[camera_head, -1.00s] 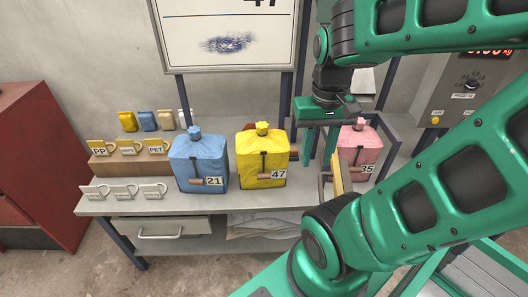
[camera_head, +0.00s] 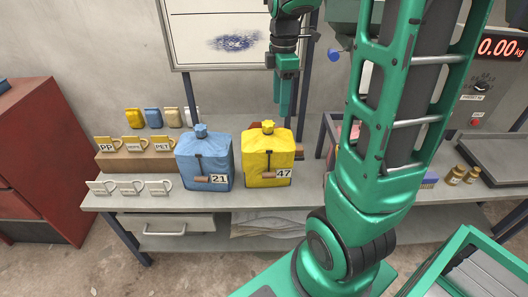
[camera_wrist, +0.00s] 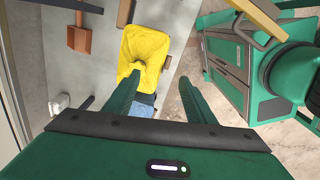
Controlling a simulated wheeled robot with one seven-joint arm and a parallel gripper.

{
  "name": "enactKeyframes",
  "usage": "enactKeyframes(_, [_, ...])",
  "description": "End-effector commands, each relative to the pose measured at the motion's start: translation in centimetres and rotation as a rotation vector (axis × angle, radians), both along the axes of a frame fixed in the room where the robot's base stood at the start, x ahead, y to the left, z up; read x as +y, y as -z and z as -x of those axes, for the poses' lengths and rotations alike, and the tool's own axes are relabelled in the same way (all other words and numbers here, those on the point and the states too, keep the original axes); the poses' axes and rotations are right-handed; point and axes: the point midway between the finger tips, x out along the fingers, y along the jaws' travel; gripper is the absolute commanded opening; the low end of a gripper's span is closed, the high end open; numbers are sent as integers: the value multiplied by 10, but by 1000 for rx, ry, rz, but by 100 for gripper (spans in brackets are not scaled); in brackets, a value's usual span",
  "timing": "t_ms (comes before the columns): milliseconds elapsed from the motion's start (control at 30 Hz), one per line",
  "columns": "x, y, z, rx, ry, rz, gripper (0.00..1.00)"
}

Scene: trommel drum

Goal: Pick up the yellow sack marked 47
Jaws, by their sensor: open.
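The yellow sack (camera_head: 268,156) stands upright on the bench, with a tag marked 47 on its front and a tied top knob. My gripper (camera_head: 283,112) points down above and slightly to the right of the sack's top in the head view, apart from it. In the wrist view the yellow sack (camera_wrist: 143,52) lies ahead of and between the two green fingers of my gripper (camera_wrist: 160,88), which are spread and empty. The blue sack marked 21 (camera_head: 204,160) stands just left of the yellow one and partly shows below it in the wrist view.
A pink sack is mostly hidden behind my arm at right. Labelled mugs (camera_head: 134,146) and small sacks (camera_head: 152,118) stand at left. A whiteboard (camera_head: 238,32) rises behind the bench (camera_head: 255,197). A scale display (camera_head: 500,48) is at right.

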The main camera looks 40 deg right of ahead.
Motion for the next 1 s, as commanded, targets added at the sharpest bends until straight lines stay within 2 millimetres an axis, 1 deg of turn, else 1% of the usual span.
enactKeyframes(33, [-1, 3, -15, 3, -97, 1, 50])
enactKeyframes(100, [-1, 6, -33, 2, -233, 0, 50])
enactKeyframes(200, [-1, 10, -50, 2, -376, 0, 50])
enactKeyframes(300, [-1, 12, -61, 1, -464, -1, 50])
enactKeyframes(433, [0, 22, -65, 3, -504, -2, 50])
enactKeyframes(700, [-1, 60, -64, 3, -503, -2, 50])
enactKeyframes(933, [-1, 74, -63, 2, -502, -1, 50])
enactKeyframes(1000, [-1, 82, -61, 3, -501, -2, 50])
